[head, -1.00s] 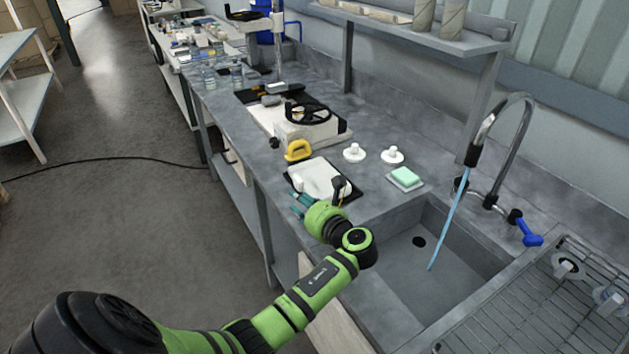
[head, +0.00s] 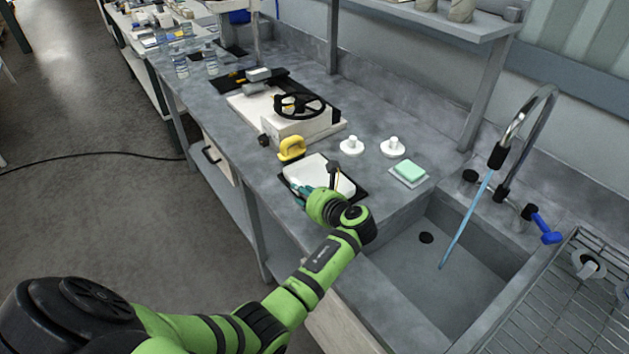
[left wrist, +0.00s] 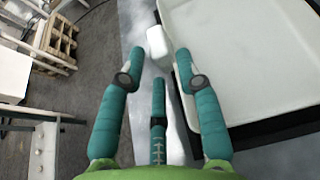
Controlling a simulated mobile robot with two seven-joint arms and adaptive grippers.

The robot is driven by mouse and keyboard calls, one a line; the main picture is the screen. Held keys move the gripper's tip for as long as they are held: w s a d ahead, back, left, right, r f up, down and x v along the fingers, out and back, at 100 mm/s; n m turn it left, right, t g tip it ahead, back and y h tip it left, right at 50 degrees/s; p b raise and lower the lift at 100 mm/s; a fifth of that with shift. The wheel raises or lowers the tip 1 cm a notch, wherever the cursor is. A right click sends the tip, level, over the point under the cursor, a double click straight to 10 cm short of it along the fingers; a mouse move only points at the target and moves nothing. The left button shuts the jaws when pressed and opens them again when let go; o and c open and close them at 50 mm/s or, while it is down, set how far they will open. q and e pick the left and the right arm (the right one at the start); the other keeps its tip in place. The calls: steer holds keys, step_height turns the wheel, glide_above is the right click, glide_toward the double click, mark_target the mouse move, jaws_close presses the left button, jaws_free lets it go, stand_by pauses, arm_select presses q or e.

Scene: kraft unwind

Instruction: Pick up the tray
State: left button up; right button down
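The white tray (head: 318,173) lies on a black mat (head: 358,184) on the grey counter, left of the sink. In the left wrist view the tray (left wrist: 255,60) fills the upper right, with its raised rim toward my gripper. My left gripper (head: 304,190) is at the tray's near left edge, partly hidden behind my wrist in the head view. In the left wrist view its teal fingers (left wrist: 157,75) are spread open with nothing held between them. A small white block-like part (left wrist: 157,42) shows just ahead of the fingertips. My right gripper is not in view.
A yellow-handled tool (head: 292,147) stands behind the tray. Two white knobbed discs (head: 352,146) and a green sponge (head: 410,170) lie to its right. A white device with a black wheel (head: 303,106) stands farther back. The sink (head: 430,265) is at the right.

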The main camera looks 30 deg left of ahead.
mark_target(298, 195)
arm_select(q)
steer(key=x, duration=0.2)
steer(key=shift+a, duration=0.3)
steer(key=shift+w+a+f, duration=0.2)
steer(key=shift+a, duration=0.05)
steer(key=c, duration=0.3)
jaws_close()
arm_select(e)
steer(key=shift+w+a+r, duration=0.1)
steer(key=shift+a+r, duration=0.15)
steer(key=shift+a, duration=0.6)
arm_select(q)
steer(key=shift+r, duration=0.1)
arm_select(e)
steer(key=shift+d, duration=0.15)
